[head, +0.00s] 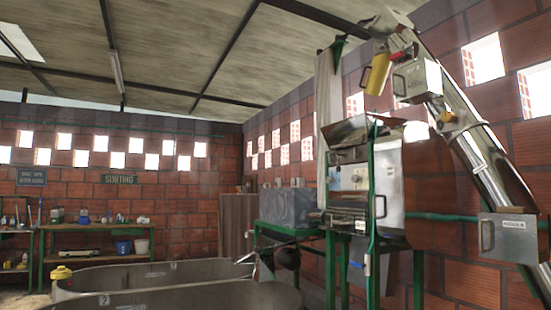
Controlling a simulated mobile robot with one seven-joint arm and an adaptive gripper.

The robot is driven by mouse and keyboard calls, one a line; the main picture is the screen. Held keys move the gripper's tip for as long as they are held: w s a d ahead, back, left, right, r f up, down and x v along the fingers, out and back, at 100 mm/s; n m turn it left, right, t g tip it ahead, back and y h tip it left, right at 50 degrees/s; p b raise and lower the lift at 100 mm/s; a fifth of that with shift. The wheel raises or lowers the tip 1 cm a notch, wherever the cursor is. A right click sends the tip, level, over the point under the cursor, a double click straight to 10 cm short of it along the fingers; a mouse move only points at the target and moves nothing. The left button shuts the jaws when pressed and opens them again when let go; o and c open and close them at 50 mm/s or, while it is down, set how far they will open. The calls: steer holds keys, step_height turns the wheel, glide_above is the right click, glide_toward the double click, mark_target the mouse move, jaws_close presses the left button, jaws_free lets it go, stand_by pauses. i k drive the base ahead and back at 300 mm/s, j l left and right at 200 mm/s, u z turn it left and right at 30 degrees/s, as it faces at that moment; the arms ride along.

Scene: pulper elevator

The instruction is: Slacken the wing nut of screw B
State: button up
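The pulper (350,178), a metal machine on a green frame, stands right of centre. Its pale front plate carries small round fittings and marks, too small to read. I cannot make out which fitting is screw B or its wing nut. My gripper is not seen in this head view.
The steel elevator chute (487,165) rises along the right wall, with a handled box (503,238) low on it. A yellow cylinder (378,73) hangs near its top. Round tanks (215,297) fill the lower middle. A green shelf (95,228) stands at the back left.

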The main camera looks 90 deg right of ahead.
mark_target(356, 153)
steer(key=z, duration=3.1)
steer(key=i+j, duration=0.45)
steer(key=i, duration=0.15)
steer(key=i+j+z, duration=0.15)
steer(key=i+j, duration=0.3)
steer(key=i, duration=0.15)
